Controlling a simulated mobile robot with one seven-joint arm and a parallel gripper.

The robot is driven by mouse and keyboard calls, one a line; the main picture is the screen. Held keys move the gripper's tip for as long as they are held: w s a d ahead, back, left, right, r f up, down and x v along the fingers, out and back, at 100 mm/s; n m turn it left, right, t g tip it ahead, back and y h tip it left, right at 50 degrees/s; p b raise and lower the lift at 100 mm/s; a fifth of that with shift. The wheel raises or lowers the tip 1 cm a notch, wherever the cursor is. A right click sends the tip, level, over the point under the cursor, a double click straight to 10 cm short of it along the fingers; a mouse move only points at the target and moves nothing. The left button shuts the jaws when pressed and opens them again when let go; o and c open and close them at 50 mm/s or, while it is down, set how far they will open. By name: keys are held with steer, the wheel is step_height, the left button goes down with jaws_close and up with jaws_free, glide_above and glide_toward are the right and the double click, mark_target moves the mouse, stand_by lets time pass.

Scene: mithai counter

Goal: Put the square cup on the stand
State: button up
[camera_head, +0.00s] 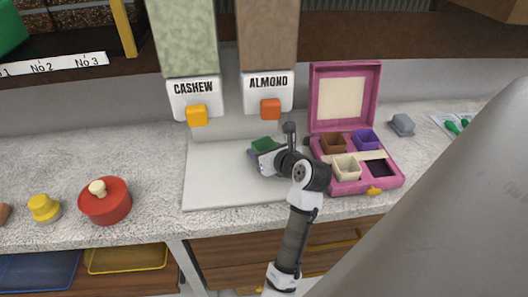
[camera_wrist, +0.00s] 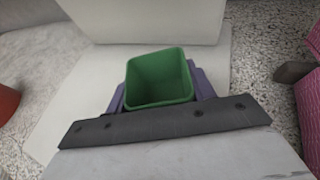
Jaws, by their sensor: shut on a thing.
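The square cup (camera_head: 264,144) is green and open at the top. In the wrist view the cup (camera_wrist: 160,78) looks empty and sits between the purple fingers of my gripper (camera_wrist: 160,92). In the head view my gripper (camera_head: 263,152) is shut on the cup and partly hides it. The stand (camera_head: 212,180) is a pale flat plate with an upright back, below the two dispensers. The cup is over the right part of the plate; I cannot tell whether it touches the plate. The stand also shows in the wrist view (camera_wrist: 75,105).
The cashew dispenser (camera_head: 193,98) and almond dispenser (camera_head: 267,92) hang above the stand. An open pink box (camera_head: 375,183) with small cups stands close on the right. A red round container (camera_head: 105,203) and a yellow knob-topped piece (camera_head: 44,209) are on the left. A grey block (camera_head: 402,125) lies beyond the box.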

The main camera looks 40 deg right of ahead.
steer(key=shift+s+r, duration=0.1)
steer(key=shift+r, duration=0.1)
steer(key=shift+f, duration=0.1)
steer(key=o, duration=1.1)
steer(key=shift+f, duration=0.1)
steer(key=shift+c, duration=0.2)
steer(key=b+v, duration=0.1)
steer(key=v, duration=1.1)
steer(key=shift+a, duration=0.1)
